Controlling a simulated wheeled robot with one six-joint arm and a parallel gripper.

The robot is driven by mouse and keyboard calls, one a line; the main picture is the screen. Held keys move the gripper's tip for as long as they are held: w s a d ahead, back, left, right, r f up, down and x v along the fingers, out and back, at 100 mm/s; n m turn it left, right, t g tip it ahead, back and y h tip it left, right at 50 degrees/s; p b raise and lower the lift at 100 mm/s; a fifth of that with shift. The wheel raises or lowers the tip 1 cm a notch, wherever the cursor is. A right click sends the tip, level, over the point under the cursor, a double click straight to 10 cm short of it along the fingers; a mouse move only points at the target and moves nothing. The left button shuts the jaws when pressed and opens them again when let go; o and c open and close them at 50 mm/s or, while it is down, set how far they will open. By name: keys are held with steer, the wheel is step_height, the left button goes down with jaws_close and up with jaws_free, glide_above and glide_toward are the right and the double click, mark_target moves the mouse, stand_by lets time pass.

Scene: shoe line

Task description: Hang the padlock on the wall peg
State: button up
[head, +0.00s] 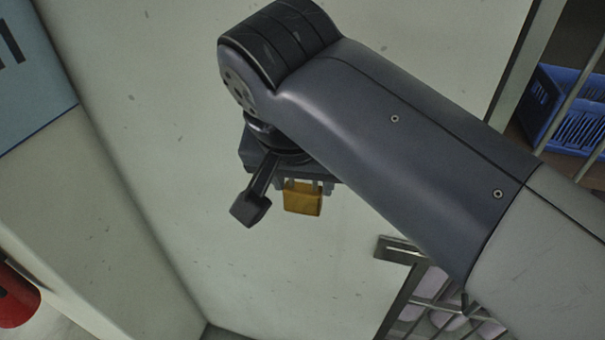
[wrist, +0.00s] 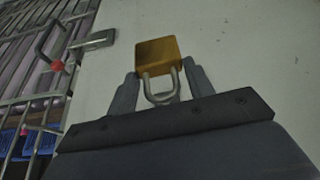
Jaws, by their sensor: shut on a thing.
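A brass padlock (head: 303,199) with a grey shackle hangs below my gripper (head: 303,186) in the head view. In the wrist view the padlock (wrist: 156,54) lies beyond and between the two fingers of my gripper (wrist: 161,70), its shackle toward the palm. My gripper is shut on the padlock; the exact contact is hard to see. A dark bent rod with a red tip (wrist: 57,66) shows at the upper left of the wrist view, beside a metal bracket (wrist: 94,40); it may be the wall peg. The padlock is apart from it.
A pale wall or panel (head: 150,90) fills much of the head view. A barred metal rack (head: 440,305) stands at the lower right, with a metal bracket (head: 398,249) at its corner. A blue crate (head: 565,105) is at the upper right. A red object (head: 15,298) is at lower left.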

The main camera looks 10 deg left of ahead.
steer(key=shift+w+d+f, duration=0.1)
steer(key=shift+w+d, duration=0.05)
steer(key=shift+w, duration=1.65)
steer(key=shift+w+d+f, duration=0.1)
steer(key=shift+w+d, duration=0.05)
steer(key=shift+w, duration=1.6)
steer(key=shift+w+f, duration=0.5)
steer(key=shift+w, duration=0.2)
steer(key=o, duration=1.2)
steer(key=v, duration=1)
steer(key=shift+s+r, duration=0.15)
steer(key=shift+r, duration=0.25)
